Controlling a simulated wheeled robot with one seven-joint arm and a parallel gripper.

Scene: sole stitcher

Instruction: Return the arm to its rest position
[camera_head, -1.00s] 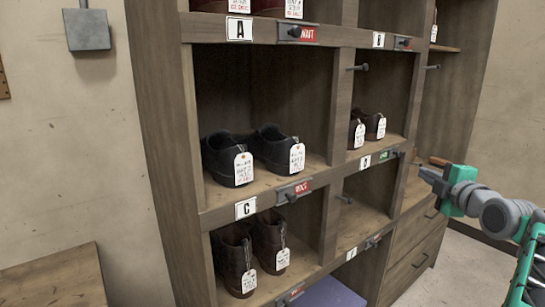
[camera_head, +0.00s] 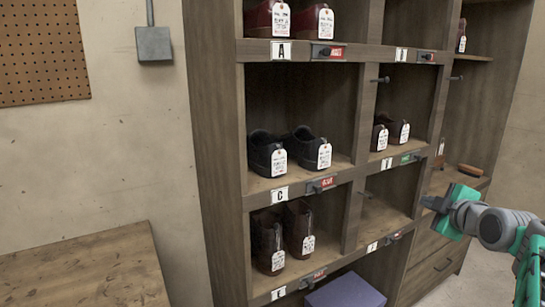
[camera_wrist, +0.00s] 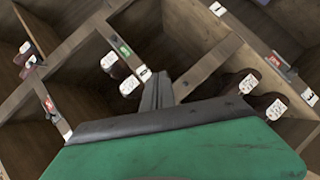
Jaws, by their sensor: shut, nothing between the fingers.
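My gripper (camera_head: 432,203) is at the right of the head view, in front of the lower right part of the cubby shelf (camera_head: 215,120). Its grey fingers are shut with nothing between them and point left toward the shelf. My green and grey arm reaches in from the right edge. In the wrist view, the shut fingers (camera_wrist: 157,92) stand up past the green gripper body, with tilted shelf compartments beyond. The gripper looks apart from the shelf and shoes, though its exact distance is hard to tell.
Tagged dark shoes (camera_head: 290,152) sit in the left middle cubby, brown shoes (camera_head: 282,235) below, and another pair (camera_head: 390,133) at right. A brush (camera_head: 470,170) lies on a ledge behind the gripper. A wooden table (camera_head: 80,270) stands at lower left. Pegs stick out from the dividers.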

